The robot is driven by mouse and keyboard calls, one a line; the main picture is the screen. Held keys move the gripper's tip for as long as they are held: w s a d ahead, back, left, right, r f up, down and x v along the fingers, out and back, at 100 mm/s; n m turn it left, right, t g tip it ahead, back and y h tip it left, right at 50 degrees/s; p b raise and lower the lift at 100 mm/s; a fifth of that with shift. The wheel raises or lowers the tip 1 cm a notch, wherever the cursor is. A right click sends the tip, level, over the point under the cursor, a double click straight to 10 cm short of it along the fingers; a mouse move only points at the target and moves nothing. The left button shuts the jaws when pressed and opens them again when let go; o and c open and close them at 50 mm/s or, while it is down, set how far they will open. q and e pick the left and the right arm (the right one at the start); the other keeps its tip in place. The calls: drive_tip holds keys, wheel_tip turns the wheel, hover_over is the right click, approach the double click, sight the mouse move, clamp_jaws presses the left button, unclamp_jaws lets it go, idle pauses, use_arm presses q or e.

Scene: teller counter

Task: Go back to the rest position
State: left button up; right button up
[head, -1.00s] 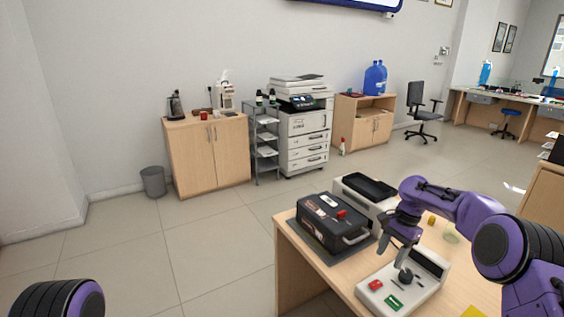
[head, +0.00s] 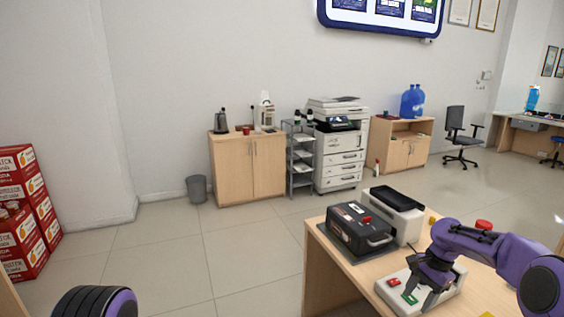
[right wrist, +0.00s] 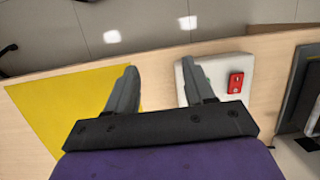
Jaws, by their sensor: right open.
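My right gripper (head: 426,296) is over the wooden counter (head: 312,262) at the lower right of the head view. In the right wrist view its two fingers (right wrist: 162,84) are spread apart with nothing between them. A white device (head: 456,290) with a red switch (head: 393,282) and a green switch (head: 410,299) lies below it on the counter. In the right wrist view the red switch (right wrist: 236,82) shows right of the fingers, on the white device (right wrist: 245,64). Only a dark and purple part of my left arm shows at the bottom left; the left gripper is out of view.
A black case (head: 356,228) and a white machine (head: 400,208) stand at the counter's far end. A yellow sheet (right wrist: 55,110) lies on the counter. Red boxes (head: 28,210) are stacked at the left. The floor (head: 165,262) left of the counter is clear.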

drive_tip(key=s+a+f+n+t, duration=0.1)
drive_tip(key=s+a+f, duration=0.25)
drive_tip(key=f, duration=0.45)
drive_tip(key=s+a+f+h, duration=0.1)
drive_tip(key=s+a+f, duration=0.2)
drive_tip(key=s+f, duration=0.3)
drive_tip(key=s+a+f+n+t, duration=0.1)
drive_tip(key=s+a+f, duration=0.2)
drive_tip(key=f, duration=0.6)
drive_tip(key=s+f+n+h, duration=0.2)
drive_tip(key=s+f, duration=0.2)
drive_tip(key=s, duration=0.8)
drive_tip(key=s+d+r+n+t+h, duration=0.1)
drive_tip(key=s+r, duration=0.1)
drive_tip(key=s, duration=0.5)
drive_tip(key=s+d+r+n+t+h, duration=0.1)
drive_tip(key=s+r+h, duration=0.1)
drive_tip(key=s, duration=0.5)
drive_tip(key=shift+s+d+r+n+b, duration=0.3)
drive_tip(key=shift+d+r+b, duration=0.1)
drive_tip(key=shift+r, duration=0.25)
drive_tip(key=shift+w, duration=0.1)
